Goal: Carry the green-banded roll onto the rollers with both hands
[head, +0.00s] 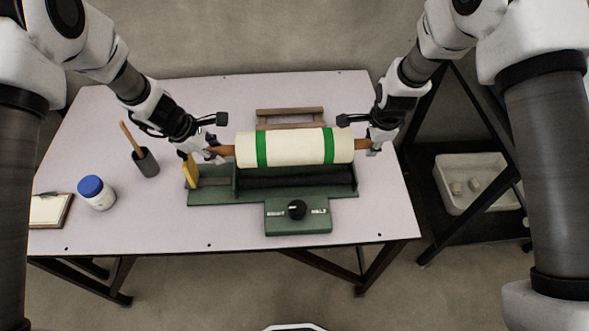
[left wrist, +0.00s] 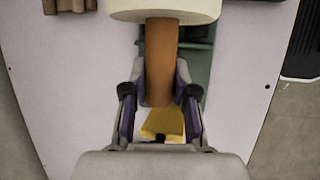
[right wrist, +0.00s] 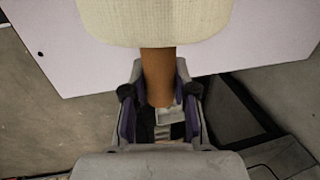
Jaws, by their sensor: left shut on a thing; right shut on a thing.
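The cream roll with two green bands (head: 295,147) is level, above the back part of the dark rollers (head: 300,178) in the green machine (head: 298,215). Whether it touches the rollers I cannot tell. My left gripper (head: 218,153) is shut on the roll's left wooden handle, which also shows in the left wrist view (left wrist: 161,60). My right gripper (head: 371,147) is shut on the right wooden handle, seen in the right wrist view (right wrist: 157,75). The roll hides part of the rollers and the machine's back.
A yellow piece (head: 190,171) stands at the machine's left end. A wooden cradle (head: 290,115) lies behind the roll. A grey cup with a stick (head: 146,163), a blue-lidded jar (head: 97,193) and a framed pad (head: 50,211) are at left. A white tub (head: 480,182) is right of the table.

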